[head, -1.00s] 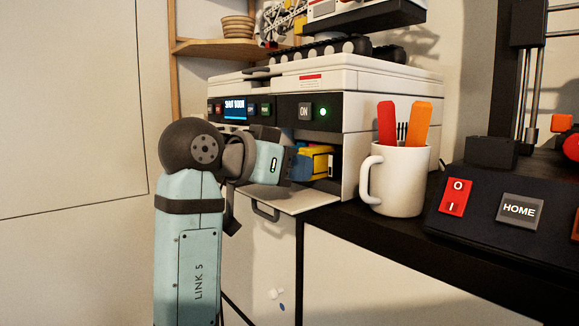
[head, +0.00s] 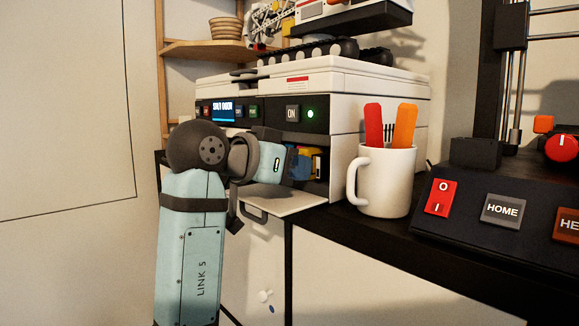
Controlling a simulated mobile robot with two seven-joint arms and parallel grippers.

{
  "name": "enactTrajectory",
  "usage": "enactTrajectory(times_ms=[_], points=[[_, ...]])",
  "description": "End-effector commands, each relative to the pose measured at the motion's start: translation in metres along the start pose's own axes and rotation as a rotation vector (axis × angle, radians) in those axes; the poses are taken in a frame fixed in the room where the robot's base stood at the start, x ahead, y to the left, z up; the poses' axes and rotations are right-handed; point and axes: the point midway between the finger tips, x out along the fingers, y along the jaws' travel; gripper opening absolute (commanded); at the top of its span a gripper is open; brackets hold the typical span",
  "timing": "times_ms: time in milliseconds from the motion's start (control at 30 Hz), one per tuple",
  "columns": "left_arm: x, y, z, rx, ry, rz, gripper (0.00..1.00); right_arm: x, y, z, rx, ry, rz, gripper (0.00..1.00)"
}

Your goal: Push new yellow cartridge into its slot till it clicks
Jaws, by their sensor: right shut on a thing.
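The white printer (head: 375,95) stands on the black counter with its front door (head: 290,203) folded down and a dark bay open behind it. My right gripper (head: 301,166) has blue fingers and reaches to the bay opening. It is shut on the yellow cartridge (head: 317,153), of which a small yellow part and a pale, dark-edged end show beyond the fingers. The cartridge is at least partly inside the bay. The slot is hidden by the gripper and the bay's shadow, so I cannot tell how deep it sits. My left gripper is not in view.
A white mug (head: 386,180) with a red and an orange stick stands just right of the bay. A dark machine with a HOME button (head: 502,210) is at the right. A wooden shelf (head: 207,49) is behind at left.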

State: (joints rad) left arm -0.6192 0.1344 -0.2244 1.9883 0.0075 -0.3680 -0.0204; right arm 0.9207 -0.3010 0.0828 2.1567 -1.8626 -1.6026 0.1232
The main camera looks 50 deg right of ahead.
Motion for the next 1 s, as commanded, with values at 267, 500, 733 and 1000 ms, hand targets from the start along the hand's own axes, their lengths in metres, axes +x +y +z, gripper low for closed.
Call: enactTrajectory(times_ms=[267,500,733,1000], points=[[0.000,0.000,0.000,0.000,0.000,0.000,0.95,0.007,0.000,-0.002,0.001,0.001,0.001,0.00],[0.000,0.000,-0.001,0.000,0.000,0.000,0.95,0.013,0.000,-0.004,0.000,0.001,0.000,0.00],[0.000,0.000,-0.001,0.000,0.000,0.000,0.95,0.014,0.000,-0.004,0.000,0.001,0.000,0.54],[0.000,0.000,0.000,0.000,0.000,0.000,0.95,0.009,0.000,-0.002,0.000,0.001,-0.001,0.54]])
